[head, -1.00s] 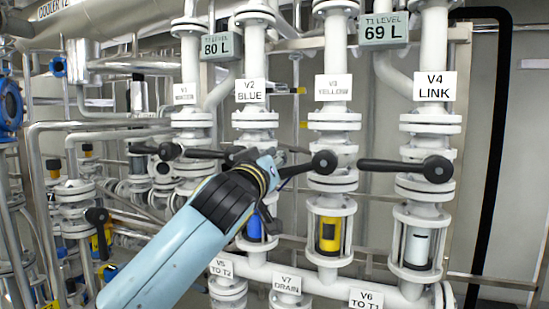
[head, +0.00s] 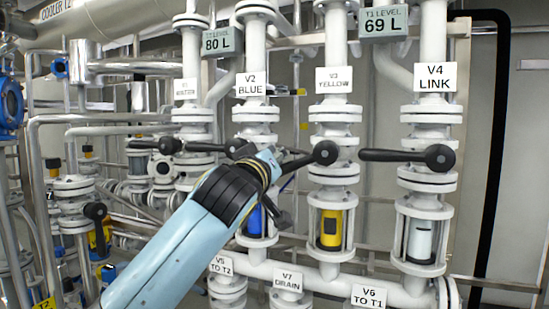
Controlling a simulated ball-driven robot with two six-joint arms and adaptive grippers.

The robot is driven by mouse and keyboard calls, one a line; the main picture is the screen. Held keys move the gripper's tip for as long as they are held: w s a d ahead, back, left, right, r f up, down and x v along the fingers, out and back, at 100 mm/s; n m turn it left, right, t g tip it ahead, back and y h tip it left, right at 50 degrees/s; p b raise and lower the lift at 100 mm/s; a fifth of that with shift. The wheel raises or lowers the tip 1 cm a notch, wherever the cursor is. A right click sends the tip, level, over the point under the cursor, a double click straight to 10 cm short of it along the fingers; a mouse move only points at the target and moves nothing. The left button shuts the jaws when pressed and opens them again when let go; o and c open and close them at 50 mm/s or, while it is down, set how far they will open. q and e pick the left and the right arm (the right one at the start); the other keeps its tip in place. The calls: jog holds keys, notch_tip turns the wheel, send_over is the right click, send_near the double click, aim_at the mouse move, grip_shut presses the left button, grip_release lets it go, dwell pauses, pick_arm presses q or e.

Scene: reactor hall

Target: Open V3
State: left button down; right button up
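The V3 valve, labelled V3 YELLOW (head: 334,80), stands right of centre on a white vertical pipe. Its black lever (head: 305,160) runs from the round hub on the valve, leftward and slightly down, to the front of my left gripper. My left gripper (head: 277,170) comes in from the lower left, at the lever's free end. Its wrist hides most of its fingers, so I cannot see whether they are closed around the lever. One dark finger part shows below. My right gripper is not in view. A yellow float (head: 330,230) shows in the sight glass below V3.
The V4 LINK lever (head: 395,155) points left, close to V3's right side. Displays read 80 L (head: 217,43) and 69 L (head: 385,22). Labels V5, V7 and V6 stand on low pipes in front.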

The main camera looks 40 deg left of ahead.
pick_arm(q)
jog(key=shift+w+d+f+n+g+y+b, duration=0.1)
jog(key=shift+d+f+n+g+y+b, duration=0.1)
jog(key=shift+f+n+b, duration=0.65)
jog(key=shift+d+f+n+g+y+b, duration=0.15)
jog(key=shift+f+n+b, duration=0.5)
jog(key=shift+b, duration=0.4)
jog(key=shift+w+d+f+n+g+y+b, duration=0.1)
jog(key=shift+d+f+n+b, duration=0.1)
jog(key=shift+f+n+b, duration=0.6)
jog(key=shift+r, duration=0.35)
